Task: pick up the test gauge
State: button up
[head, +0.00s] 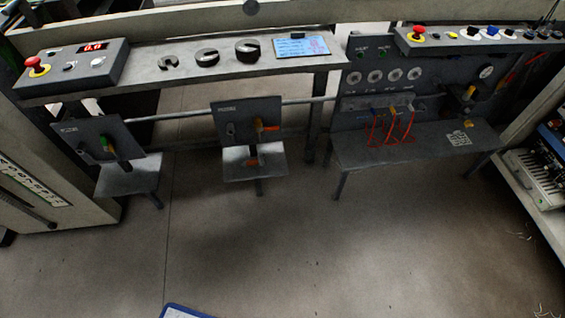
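A small round white-faced gauge with a dark rim (486,72) sits at the right of the dark panel on the right-hand bench. It looks like the test gauge, but it is too small to read. A row of several pale round fittings or dials (376,77) is on the same panel further left. I cannot tell whether any of them is a separate gauge. My gripper is not in view.
Red hoses (388,129) hang from the panel above a grey shelf (362,155). A long shelf (225,70) holds slotted weights (207,56) and a control box (80,66). Two bracket stations (251,170) jut out below.

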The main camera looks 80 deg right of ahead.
aim_at(261, 160)
jog(key=z, duration=1.35)
jog(key=k+l+z, duration=0.35)
jog(key=k+l+u, duration=0.1)
jog(key=k+l, duration=1.35)
jog(key=i+j+u, duration=0.15)
jog(key=u, duration=0.3)
jog(key=i+u, duration=0.15)
jog(key=u, duration=0.3)
jog(key=i+j+u, duration=0.1)
jog(key=u, duration=0.35)
jog(key=i+l+u, duration=0.2)
jog(key=i, duration=0.25)
jog(key=i+l+u, duration=0.15)
jog(key=i, duration=0.35)
jog(key=i+l+u, duration=0.2)
jog(key=i, duration=0.25)
jog(key=i+l+z, duration=0.15)
jog(key=i+z, duration=0.1)
jog(key=z, duration=1.3)
jog(key=i+l, duration=0.05)
